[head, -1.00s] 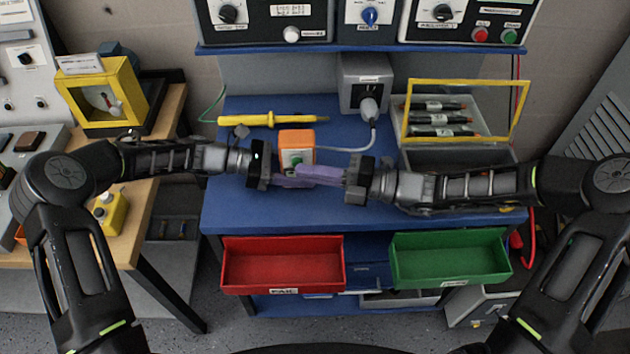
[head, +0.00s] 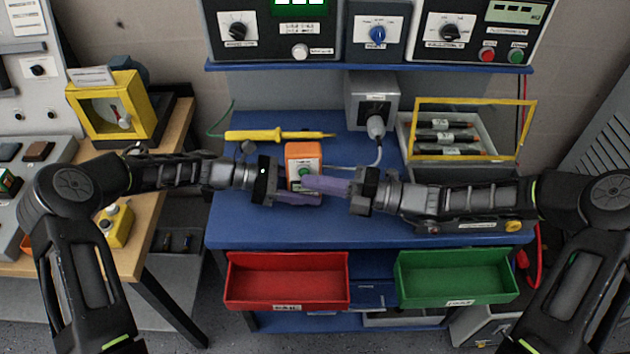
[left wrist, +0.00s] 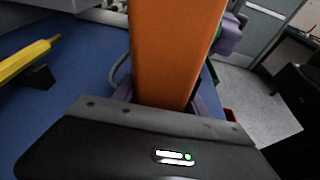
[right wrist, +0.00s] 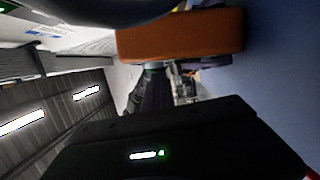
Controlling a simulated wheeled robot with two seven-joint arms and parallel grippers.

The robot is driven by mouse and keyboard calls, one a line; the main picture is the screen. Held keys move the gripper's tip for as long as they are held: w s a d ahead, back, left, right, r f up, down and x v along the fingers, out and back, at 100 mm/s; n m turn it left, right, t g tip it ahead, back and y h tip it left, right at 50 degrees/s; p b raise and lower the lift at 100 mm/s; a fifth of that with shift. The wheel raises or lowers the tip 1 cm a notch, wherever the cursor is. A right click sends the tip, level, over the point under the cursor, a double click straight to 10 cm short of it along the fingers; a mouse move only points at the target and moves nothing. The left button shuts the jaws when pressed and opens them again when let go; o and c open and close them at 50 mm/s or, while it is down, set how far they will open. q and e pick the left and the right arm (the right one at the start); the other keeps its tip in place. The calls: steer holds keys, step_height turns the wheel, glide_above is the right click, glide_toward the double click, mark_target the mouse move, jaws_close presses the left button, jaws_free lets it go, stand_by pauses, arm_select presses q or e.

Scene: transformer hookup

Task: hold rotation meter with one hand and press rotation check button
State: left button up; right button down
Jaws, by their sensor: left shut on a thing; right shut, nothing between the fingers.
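The rotation meter is an orange box (head: 301,151) with a pale front panel and a green button (head: 304,172), above the blue bench. My left gripper (head: 298,197) is shut on it; in the left wrist view the orange body (left wrist: 170,50) stands between the purple fingers. My right gripper (head: 308,184) is shut and empty, its purple fingertips just in front of the panel, at the button's lower edge. Whether they touch the button I cannot tell. The orange body also shows close by in the right wrist view (right wrist: 180,36). My fingers hide the panel's lower part.
A yellow probe (head: 265,135) lies behind the meter on the blue bench (head: 260,227). A grey socket box (head: 371,90) with a plugged cable stands behind. A yellow-framed case (head: 470,128) is at right. Red (head: 287,291) and green (head: 456,286) drawers stand open below.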

arm_select(q)
steer(key=shift+c, duration=0.3)
arm_select(e)
steer(key=s+d, duration=0.6)
steer(key=d, duration=0.3)
steer(key=shift+s+d, duration=0.15)
steer(key=shift+d, duration=0.15)
steer(key=shift+r, duration=0.1)
arm_select(q)
steer(key=o, duration=1)
steer(key=shift+o, duration=0.2)
steer(key=v, duration=1.2)
steer(key=shift+w, duration=0.1)
